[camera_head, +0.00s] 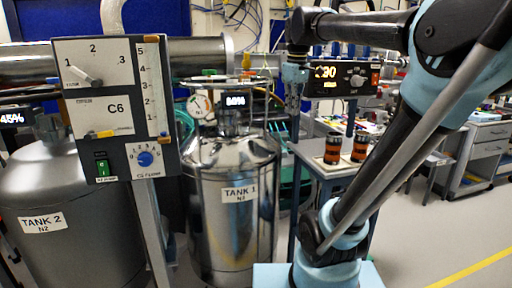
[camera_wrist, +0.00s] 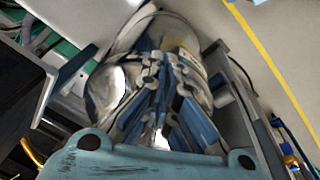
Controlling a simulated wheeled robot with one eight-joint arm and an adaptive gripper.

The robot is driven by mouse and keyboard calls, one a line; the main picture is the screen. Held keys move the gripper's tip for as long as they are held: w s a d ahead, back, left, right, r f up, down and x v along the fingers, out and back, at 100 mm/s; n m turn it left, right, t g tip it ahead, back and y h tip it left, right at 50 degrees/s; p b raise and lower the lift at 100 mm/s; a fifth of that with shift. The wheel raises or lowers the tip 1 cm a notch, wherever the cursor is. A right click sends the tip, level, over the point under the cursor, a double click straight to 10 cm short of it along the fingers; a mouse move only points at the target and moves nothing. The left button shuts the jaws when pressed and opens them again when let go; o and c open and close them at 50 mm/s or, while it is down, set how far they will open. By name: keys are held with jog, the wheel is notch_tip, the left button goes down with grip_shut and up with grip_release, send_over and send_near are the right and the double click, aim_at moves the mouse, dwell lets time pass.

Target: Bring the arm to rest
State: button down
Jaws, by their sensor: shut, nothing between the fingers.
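My arm rises from its light blue base at the lower middle of the head view and bends at an elbow at the upper right. Its forearm runs left across the top to the wrist. My gripper (camera_head: 293,106) hangs down from the wrist, between the shiny Tank 1 (camera_head: 232,215) and the lit display unit (camera_head: 342,78). In the wrist view, my gripper (camera_wrist: 162,62) points at a shiny rounded metal surface (camera_wrist: 120,85). The fingers are shut with nothing held. The head view does not show clearly how far the fingertips are from the tank.
The C6 panel (camera_head: 115,108) stands at the left, in front of Tank 2 (camera_head: 65,225). A small table (camera_head: 322,168) with two dark-and-orange jars (camera_head: 333,148) is just behind my arm. A grey drawer cabinet (camera_head: 490,150) is at the far right. Open floor (camera_head: 430,225) lies at the lower right.

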jog(key=s+d+f+m, duration=0.2)
jog(key=s+f, duration=0.3)
jog(key=f, duration=0.5)
jog(key=s+d+f+m, duration=0.2)
jog(key=s+f+m, duration=0.2)
jog(key=f, duration=0.6)
jog(key=s+d+f+m, duration=0.2)
jog(key=s+f, duration=0.6)
jog(key=f, duration=0.2)
jog(key=shift+d+f+m, duration=0.2)
jog(key=shift+f+m, duration=0.15)
jog(key=shift+m, duration=0.05)
jog(key=shift+w+f, duration=0.2)
jog(key=shift+w, duration=0.25)
